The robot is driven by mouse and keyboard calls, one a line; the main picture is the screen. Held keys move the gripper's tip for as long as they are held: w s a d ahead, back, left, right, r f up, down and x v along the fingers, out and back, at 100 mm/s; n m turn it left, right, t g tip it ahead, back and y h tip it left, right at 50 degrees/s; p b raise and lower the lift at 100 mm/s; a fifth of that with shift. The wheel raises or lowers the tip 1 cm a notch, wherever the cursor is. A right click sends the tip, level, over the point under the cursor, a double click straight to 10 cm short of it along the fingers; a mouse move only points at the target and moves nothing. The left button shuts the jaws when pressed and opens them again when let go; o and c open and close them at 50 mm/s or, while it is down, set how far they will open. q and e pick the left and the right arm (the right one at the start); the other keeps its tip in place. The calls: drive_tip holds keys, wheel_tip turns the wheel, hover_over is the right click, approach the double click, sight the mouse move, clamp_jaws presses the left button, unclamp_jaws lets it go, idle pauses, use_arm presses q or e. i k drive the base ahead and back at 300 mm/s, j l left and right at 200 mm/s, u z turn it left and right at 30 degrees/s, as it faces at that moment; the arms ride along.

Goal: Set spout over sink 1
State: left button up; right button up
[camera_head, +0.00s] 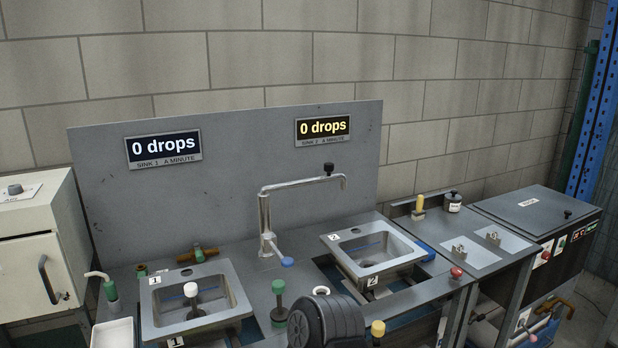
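The metal spout (296,184) stands on a post (264,222) between the two sinks. Its horizontal arm points right, and its downturned tip is on the side of sink 2 (408,258). A black knob (328,168) sits near the tip. A lever with a blue end (286,261) sticks out low on the post. Sink 1 (240,300), a square steel basin labelled 1, is at the left, with a white-topped plug or knob (191,290) standing in it. The spout's tip is away from sink 1. Neither of my grippers shows.
A grey back panel with two "0 drops" displays (163,147) (323,127) stands behind the sinks. Green-capped fittings (278,287) stand beside sink 1. A white tray (113,334) is at lower left. A dark rounded part at bottom centre hides some of the counter's front.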

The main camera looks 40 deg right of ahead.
sight(328, 167)
drive_tip(key=z, duration=1.25)
drive_tip(key=l+u, duration=0.1)
drive_tip(key=u, duration=0.45)
drive_tip(key=l+u, duration=0.2)
drive_tip(key=l, duration=0.25)
drive_tip(key=k+l+u, duration=0.2)
drive_tip(key=l, duration=0.2)
drive_tip(key=l+u, duration=0.2)
drive_tip(key=l, duration=0.25)
drive_tip(key=k+l+u, duration=0.2)
drive_tip(key=l, duration=0.2)
drive_tip(key=k+l, duration=0.15)
drive_tip(key=l, duration=0.2)
drive_tip(key=k+l, duration=0.15)
drive_tip(key=l, duration=0.25)
